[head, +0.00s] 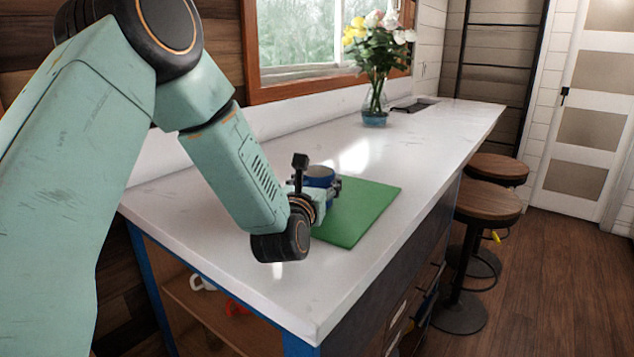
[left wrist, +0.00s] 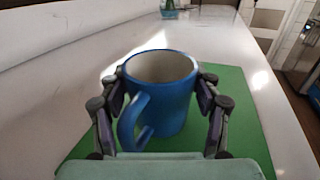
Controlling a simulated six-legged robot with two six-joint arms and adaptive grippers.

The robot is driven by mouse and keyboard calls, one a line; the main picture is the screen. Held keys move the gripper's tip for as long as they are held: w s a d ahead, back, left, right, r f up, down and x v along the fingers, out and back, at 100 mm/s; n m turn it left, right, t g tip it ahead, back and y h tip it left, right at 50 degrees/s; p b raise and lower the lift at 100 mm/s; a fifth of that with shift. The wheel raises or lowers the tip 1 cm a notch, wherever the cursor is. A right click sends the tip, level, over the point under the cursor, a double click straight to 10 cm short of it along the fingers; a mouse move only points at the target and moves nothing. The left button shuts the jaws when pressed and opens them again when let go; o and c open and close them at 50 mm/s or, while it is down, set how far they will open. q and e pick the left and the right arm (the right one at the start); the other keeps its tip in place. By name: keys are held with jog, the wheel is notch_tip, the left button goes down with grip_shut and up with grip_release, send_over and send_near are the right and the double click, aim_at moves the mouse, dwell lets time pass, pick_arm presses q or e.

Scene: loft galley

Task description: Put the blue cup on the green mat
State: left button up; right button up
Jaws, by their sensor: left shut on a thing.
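The blue cup (left wrist: 172,112) stands upright between the fingers of my left gripper (left wrist: 160,115), with its white inside showing and its handle toward the wrist camera. My left gripper is shut on the cup's sides. In the head view the cup (head: 319,173) is mostly hidden behind my left gripper (head: 322,187). The green mat (head: 362,212) lies flat on the white counter; the cup is over its left part in the head view. I cannot tell whether the cup's base touches the mat. My right gripper is not in view.
The white counter (head: 430,150) is mostly clear. A glass vase of flowers (head: 375,95) stands farther back near the window. Round wooden stools (head: 488,202) stand along the counter's right side. Open shelves (head: 205,310) lie under the counter's near end.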

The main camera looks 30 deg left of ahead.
pick_arm(q)
jog(key=shift+a, duration=0.15)
jog(key=shift+w+f, duration=0.1)
jog(key=shift+f, duration=0.1)
jog(key=o, duration=1.2)
jog(key=shift+r, duration=0.1)
jog(key=shift+o, duration=0.5)
jog(key=shift+s+d+r, duration=0.1)
jog(key=shift+s+d, duration=0.1)
jog(key=b+v, duration=0.1)
jog(key=v, duration=1)
jog(key=shift+s, duration=0.35)
